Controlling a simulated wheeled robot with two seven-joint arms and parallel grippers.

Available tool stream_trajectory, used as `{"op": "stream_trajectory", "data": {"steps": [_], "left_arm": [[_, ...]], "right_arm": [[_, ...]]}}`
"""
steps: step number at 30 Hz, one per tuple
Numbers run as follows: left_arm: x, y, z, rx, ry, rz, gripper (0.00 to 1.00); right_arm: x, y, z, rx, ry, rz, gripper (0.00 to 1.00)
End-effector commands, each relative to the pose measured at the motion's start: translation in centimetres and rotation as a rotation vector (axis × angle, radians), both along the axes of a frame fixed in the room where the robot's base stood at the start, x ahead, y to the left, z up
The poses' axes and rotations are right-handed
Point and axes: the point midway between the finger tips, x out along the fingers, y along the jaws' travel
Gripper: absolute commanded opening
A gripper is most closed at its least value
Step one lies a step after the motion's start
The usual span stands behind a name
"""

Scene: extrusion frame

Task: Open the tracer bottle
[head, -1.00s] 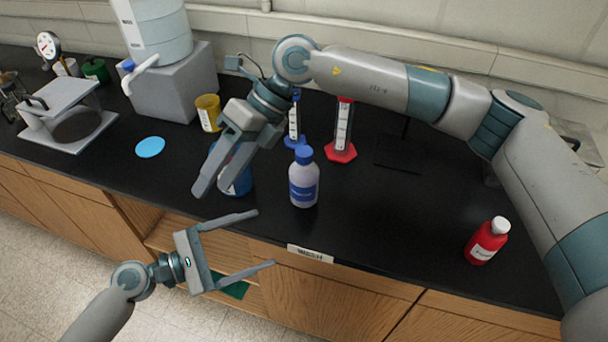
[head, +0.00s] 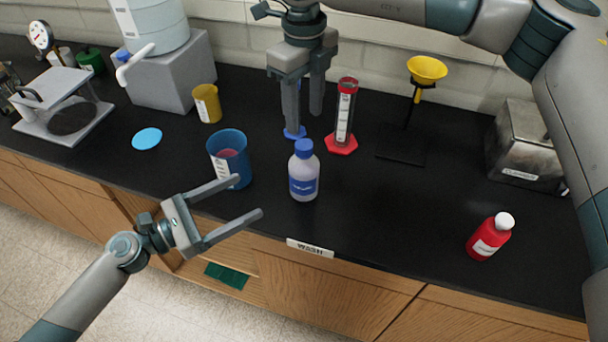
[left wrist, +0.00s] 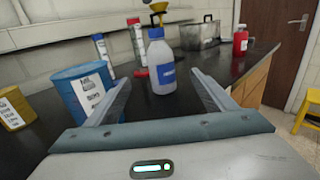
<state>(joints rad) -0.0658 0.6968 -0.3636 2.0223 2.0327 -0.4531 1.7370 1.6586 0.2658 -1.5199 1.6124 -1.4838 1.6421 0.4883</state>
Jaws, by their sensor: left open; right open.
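A translucent bottle with a blue cap and blue label (head: 304,172) stands upright on the black counter; its cap is on. It also shows in the left wrist view (left wrist: 160,68), beyond and between the fingertips. I cannot read its label. A red bottle with a white cap (head: 489,238) stands at the right, capped. My left gripper (head: 250,197) is open and empty, left of the blue-capped bottle, with its fingers pointing toward it. My right gripper (head: 304,122) is open, pointing down, and appears behind the bottle, partly hiding the blue-based cylinder.
A blue cup (head: 229,160) stands close beside the left gripper. A red-based cylinder (head: 343,118), a yellow funnel on a stand (head: 427,70) and a metal box (head: 522,145) stand behind. A yellow cup (head: 207,104) is back left.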

Motion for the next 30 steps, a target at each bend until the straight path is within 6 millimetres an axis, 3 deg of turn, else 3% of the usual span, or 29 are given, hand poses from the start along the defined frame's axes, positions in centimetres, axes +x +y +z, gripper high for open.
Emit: {"op": "stream_trajectory", "data": {"steps": [11,30], "left_arm": [[2.1,-3.2,0.1,-0.001,-0.004,-0.001,0.77],[7.6,-11.8,0.1,0.0,-0.004,-0.001,0.77]], "right_arm": [[0.0,0.0,0.0,0.001,0.0,0.0,0.46],[0.0,0.0,0.0,0.001,0.0,0.001,0.46]]}}
